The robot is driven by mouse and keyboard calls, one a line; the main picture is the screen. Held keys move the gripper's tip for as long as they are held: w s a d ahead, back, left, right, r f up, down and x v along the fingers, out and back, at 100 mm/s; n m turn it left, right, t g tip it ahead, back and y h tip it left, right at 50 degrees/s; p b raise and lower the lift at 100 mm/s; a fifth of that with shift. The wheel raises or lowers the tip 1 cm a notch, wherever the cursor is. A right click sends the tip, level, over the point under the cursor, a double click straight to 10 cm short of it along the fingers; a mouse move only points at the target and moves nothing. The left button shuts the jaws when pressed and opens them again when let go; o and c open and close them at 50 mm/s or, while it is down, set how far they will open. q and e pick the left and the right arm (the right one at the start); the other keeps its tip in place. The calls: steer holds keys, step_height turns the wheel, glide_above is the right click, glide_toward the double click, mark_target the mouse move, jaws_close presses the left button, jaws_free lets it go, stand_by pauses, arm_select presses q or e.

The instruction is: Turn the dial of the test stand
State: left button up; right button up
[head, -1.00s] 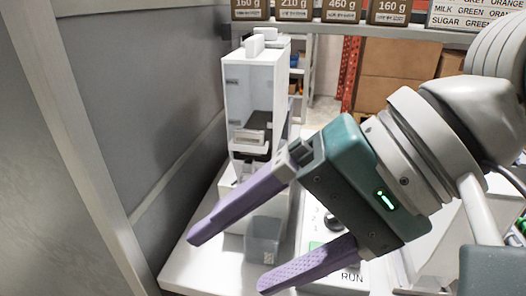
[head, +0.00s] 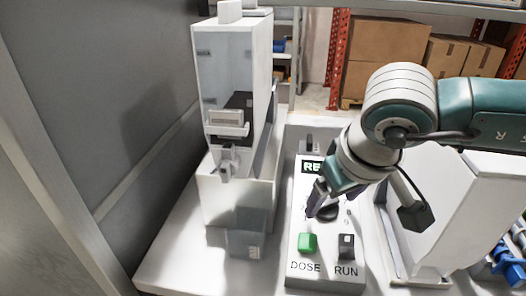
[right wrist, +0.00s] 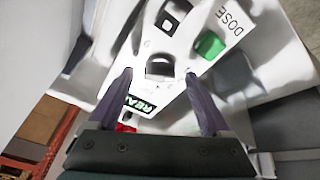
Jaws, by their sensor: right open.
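The test stand's white panel (head: 322,270) lies in the lower middle of the head view, with a dark round dial (head: 327,212) partly hidden by my right gripper. The dial (right wrist: 160,66) also shows in the right wrist view, between and just beyond the two spread purple fingertips. My right gripper (right wrist: 159,76) is open and empty, reaching down over the panel; in the head view (head: 318,200) its fingers are partly hidden by its own body. I cannot tell whether a finger touches the dial. My left gripper is not in view.
A green DOSE button (head: 307,243) and a black RUN switch (head: 346,245) sit below the dial; a partly covered display (head: 311,167) is above it. Left stands a white dispenser (head: 262,60) with a grey cup (head: 243,243). A white slanted housing (head: 445,190) is right of the panel.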

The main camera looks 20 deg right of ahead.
steer(key=shift+w+d+f, duration=0.1)
steer(key=shift+w+f, duration=0.05)
steer(key=shift+f, duration=0.25)
jaws_close()
stand_by(0.5)
